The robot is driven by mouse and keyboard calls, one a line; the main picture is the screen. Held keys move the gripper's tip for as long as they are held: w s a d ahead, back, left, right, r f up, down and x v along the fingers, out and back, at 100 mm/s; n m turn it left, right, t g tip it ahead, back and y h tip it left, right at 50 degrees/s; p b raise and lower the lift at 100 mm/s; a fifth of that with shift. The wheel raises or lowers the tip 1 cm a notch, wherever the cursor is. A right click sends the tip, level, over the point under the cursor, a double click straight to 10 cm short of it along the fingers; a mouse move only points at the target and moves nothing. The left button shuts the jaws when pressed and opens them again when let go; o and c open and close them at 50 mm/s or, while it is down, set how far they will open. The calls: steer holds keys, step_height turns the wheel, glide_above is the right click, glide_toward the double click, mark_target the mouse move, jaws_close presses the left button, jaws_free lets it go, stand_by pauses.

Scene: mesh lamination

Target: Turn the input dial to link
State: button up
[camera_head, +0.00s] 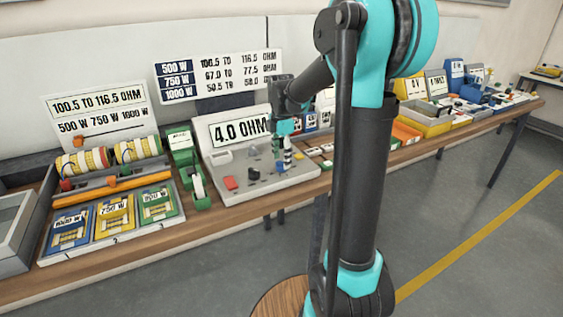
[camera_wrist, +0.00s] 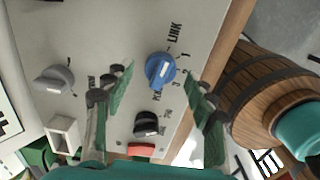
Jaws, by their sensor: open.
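The blue dial (camera_wrist: 160,72) is on the grey panel of the meter box (camera_head: 262,187). The word LINK (camera_wrist: 175,32) is printed above it in the wrist view, with small marks along its right side. A pale line shows on the dial; its exact setting is hard to read. My gripper (camera_wrist: 158,80) is open, with one green-padded finger to the left of the blue dial and one to the right, apart from it. In the head view my gripper (camera_head: 284,146) is low over the right part of the panel and partly covers the dial.
A grey dial (camera_wrist: 54,80), a black dial (camera_wrist: 147,124), a red button (camera_wrist: 141,150) and a pale square socket (camera_wrist: 62,134) share the panel. The meter display (camera_head: 239,129) reads 4.0 OHM. A wooden barrel-like object (camera_wrist: 262,85) shows beyond the bench edge.

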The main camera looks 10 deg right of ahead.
mark_target(281, 161)
step_height(281, 161, up, 10)
stand_by(0.4)
steer(key=s+d+f+m, duration=0.1)
steer(key=s+f+m, duration=0.2)
steer(key=s+f+m+t, duration=0.1)
steer(key=s+f+m, duration=0.2)
steer(key=f+m, duration=0.1)
steer(key=s+d+f+m+t, duration=0.1)
steer(key=s+f+m, duration=0.2)
steer(key=s, duration=0.1)
steer(key=shift+d+f, duration=0.2)
steer(key=shift+d, duration=0.1)
steer(key=s+d+f+m+t, duration=0.1)
steer(key=s+f+m+t, duration=0.1)
steer(key=s+f+m, duration=0.8)
steer(key=s+m, duration=0.1)
steer(key=s, duration=0.1)
steer(key=shift+s+d+f+m, duration=0.3)
steer(key=shift+s+d+m, duration=0.1)
